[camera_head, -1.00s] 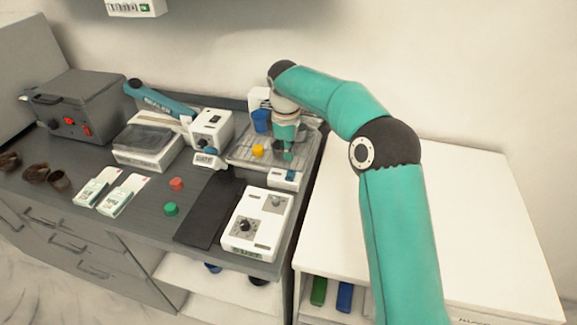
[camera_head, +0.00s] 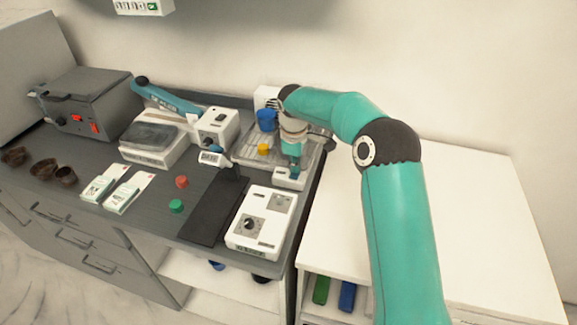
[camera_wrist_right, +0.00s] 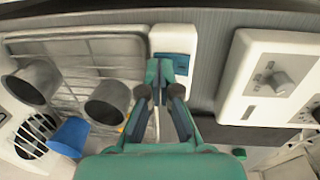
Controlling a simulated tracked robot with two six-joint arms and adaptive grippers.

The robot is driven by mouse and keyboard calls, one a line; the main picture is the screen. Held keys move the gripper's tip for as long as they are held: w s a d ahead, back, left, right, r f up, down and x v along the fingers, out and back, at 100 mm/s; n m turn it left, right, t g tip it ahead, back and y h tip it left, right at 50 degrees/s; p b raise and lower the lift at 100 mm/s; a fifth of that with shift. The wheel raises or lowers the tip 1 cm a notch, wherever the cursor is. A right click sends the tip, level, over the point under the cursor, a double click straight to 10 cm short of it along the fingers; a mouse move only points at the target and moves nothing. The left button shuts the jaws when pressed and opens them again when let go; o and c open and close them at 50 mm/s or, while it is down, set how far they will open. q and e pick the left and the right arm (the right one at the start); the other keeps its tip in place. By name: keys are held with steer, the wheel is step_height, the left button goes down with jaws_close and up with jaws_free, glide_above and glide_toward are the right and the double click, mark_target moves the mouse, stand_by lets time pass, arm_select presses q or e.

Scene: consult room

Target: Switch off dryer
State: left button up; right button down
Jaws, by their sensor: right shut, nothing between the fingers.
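A white unit with a fan grille, which looks like the dryer, stands at the back by the wall (camera_head: 264,98); its grille shows in the wrist view (camera_wrist_right: 34,135). A metal rack tray (camera_head: 247,160) lies in front of it. At the tray's front edge is a small white switch box (camera_head: 282,184) with a blue rocker, clear in the wrist view (camera_wrist_right: 173,64). My right gripper (camera_head: 293,173) is shut and empty, pointing down at the box. In the wrist view its fingertips (camera_wrist_right: 160,78) overlap the rocker's near side; I cannot tell whether they touch. My left gripper is out of view.
A white device with a dial (camera_head: 258,222) stands nearer on the bench, beside a black mat (camera_head: 212,211). A blue cup (camera_head: 266,118) and yellow piece (camera_head: 263,149) are by the tray. A sealer with a blue lever (camera_head: 170,99) is left. The white cabinet top (camera_head: 470,210) is clear.

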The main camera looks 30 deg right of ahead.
mark_target(294, 174)
steer(key=shift+s+a, duration=0.1)
steer(key=shift+a, duration=0.15)
steer(key=shift+s+a+r+b, duration=0.15)
steer(key=shift+s+a+b, duration=0.25)
steer(key=shift+a+b, duration=0.1)
steer(key=shift+r+p, duration=0.4)
steer(key=shift+p, duration=0.1)
steer(key=r+p, duration=0.3)
steer(key=shift+w+d+r, duration=0.1)
steer(key=shift+d+r, duration=0.15)
steer(key=shift+r, duration=0.05)
step_height(294, 174, up, 9)
steer(key=shift+w+d+r, duration=0.2)
steer(key=shift+w+d, duration=0.2)
steer(key=shift+w, duration=0.05)
